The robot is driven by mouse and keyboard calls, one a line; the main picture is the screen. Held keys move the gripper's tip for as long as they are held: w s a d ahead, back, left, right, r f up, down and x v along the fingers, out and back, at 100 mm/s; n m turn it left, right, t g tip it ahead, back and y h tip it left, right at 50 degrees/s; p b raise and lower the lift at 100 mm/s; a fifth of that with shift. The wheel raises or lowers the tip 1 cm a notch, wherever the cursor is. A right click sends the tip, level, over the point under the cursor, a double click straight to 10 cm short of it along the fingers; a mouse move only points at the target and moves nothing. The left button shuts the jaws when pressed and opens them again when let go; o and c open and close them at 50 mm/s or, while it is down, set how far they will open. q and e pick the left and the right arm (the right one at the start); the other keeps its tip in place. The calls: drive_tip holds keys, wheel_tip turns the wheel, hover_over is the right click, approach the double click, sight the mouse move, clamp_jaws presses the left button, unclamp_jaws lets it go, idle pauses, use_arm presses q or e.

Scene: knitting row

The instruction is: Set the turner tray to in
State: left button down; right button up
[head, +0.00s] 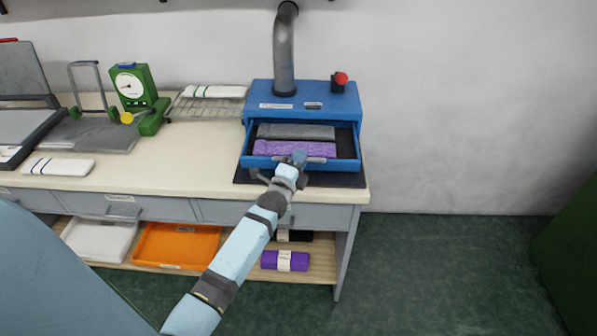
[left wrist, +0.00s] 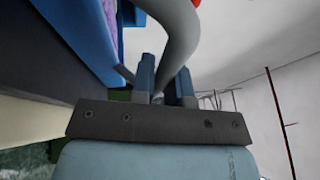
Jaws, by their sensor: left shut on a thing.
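The turner is a blue box (head: 260,97) with a grey pipe on top, at the back right of the bench. Its blue tray (head: 245,160) is pulled out at the front. A grey folded piece (head: 296,131) and a purple folded piece (head: 294,147) lie in the tray. My left gripper (head: 298,158) is at the tray's front and shut on its grey bar handle (head: 318,159). The gripper hides part of the tray front. My right gripper is not in view.
A red button (head: 341,78) is at the turner's back right. To the left stand a wire rack (head: 200,108), a green dial scale (head: 133,86) and a white folded piece (head: 58,167). Shelf trays, white and orange (head: 175,245), are below. Floor to the right is clear.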

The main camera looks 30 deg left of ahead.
use_arm(q)
drive_tip(key=w+a+b, duration=0.1)
drive_tip(key=w+a, duration=0.1)
drive_tip(key=w, duration=0.2)
drive_tip(key=w+a+b, duration=0.2)
drive_tip(key=w+a, duration=0.1)
drive_tip(key=w, duration=0.1)
drive_tip(key=w+a+b, duration=0.2)
drive_tip(key=w+a, duration=0.1)
drive_tip(key=w, duration=0.2)
drive_tip(key=shift+w+a+b, duration=0.1)
drive_tip(key=shift+w+b, duration=0.05)
drive_tip(key=shift+b, duration=0.2)
drive_tip(key=shift+r, duration=0.25)
drive_tip(key=shift+a, duration=0.1)
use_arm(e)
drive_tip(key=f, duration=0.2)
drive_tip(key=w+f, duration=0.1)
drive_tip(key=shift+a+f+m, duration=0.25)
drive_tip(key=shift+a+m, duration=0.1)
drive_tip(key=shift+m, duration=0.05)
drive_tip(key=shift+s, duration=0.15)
